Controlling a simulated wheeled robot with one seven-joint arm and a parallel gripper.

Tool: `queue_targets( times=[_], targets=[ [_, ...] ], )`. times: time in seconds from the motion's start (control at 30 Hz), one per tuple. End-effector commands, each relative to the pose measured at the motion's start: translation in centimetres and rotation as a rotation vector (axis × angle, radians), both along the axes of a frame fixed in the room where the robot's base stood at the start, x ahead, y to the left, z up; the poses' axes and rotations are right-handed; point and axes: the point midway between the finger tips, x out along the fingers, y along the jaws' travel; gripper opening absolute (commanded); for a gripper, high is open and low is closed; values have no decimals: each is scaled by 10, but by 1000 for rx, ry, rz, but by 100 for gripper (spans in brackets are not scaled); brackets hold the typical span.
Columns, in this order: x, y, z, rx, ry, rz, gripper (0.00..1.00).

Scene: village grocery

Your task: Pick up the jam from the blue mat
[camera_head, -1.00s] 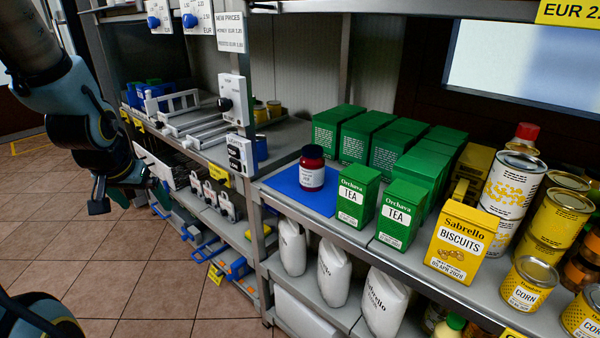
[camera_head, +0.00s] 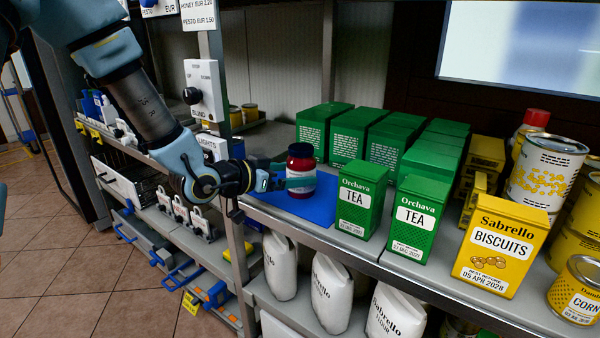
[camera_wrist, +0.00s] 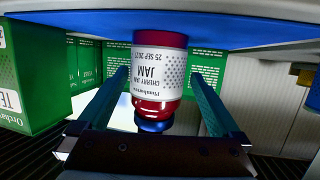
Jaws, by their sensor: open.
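The jam (camera_head: 301,171) is a red jar with a dark lid and a white label. It stands on the blue mat (camera_head: 318,210) on the grey shelf. My gripper (camera_head: 288,174) reaches in from the left at jar height, with its fingers at the jar. In the wrist view, which is upside down, the jam (camera_wrist: 159,75) sits between the two green fingers of my gripper (camera_wrist: 160,92), with a gap on each side. The gripper is open. In the head view the jar hides part of the far finger.
Green tea boxes (camera_head: 359,200) stand right of the mat, with more green boxes (camera_head: 325,128) behind it. A yellow biscuits box (camera_head: 500,245) is farther right. A shelf post (camera_head: 236,235) and a white control box (camera_head: 205,90) are left of the mat.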

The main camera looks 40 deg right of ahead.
Motion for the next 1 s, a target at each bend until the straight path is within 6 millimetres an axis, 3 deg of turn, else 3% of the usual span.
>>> queue_targets(
  times=[0.5, 0.77, 1.0],
  targets=[
    [0, -52, -18, 2, 1, 1, 100],
    [1, -55, -19, 2, 0, 3, 100],
    [1, -54, -19, 2, 0, 3, 74]
  ],
)
